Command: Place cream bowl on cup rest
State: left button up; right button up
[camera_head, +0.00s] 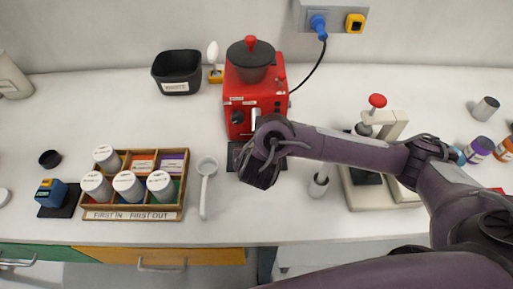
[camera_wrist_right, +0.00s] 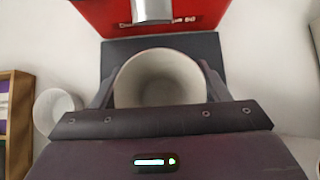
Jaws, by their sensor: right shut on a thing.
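The cream bowl (camera_wrist_right: 158,82) is between the fingers of my right gripper (camera_wrist_right: 160,88) in the right wrist view, seen from above and empty inside. The gripper is shut on its sides. The dark cup rest (camera_wrist_right: 118,48) lies beyond and below the bowl, at the foot of the red machine (camera_wrist_right: 200,14). Whether the bowl touches the rest cannot be told. In the head view my right gripper (camera_head: 260,168) is in front of the red machine (camera_head: 255,95) and hides the bowl and most of the cup rest (camera_head: 234,153). My left gripper is not in view.
A black bin (camera_head: 177,70) is at the back left.

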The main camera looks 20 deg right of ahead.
jog(key=shift+w+d, duration=0.15)
jog(key=shift+w, duration=0.2)
jog(key=w, duration=0.1)
jog(key=w+b, duration=0.1)
jog(key=w+d+b, duration=0.1)
jog(key=shift+f, duration=0.4)
jog(key=shift+a+f, duration=0.1)
jog(key=shift+f, duration=0.15)
jog(key=shift+s, duration=0.1)
jog(key=shift+f, duration=0.1)
jog(key=o, duration=1.1)
jog(key=shift+b, duration=0.3)
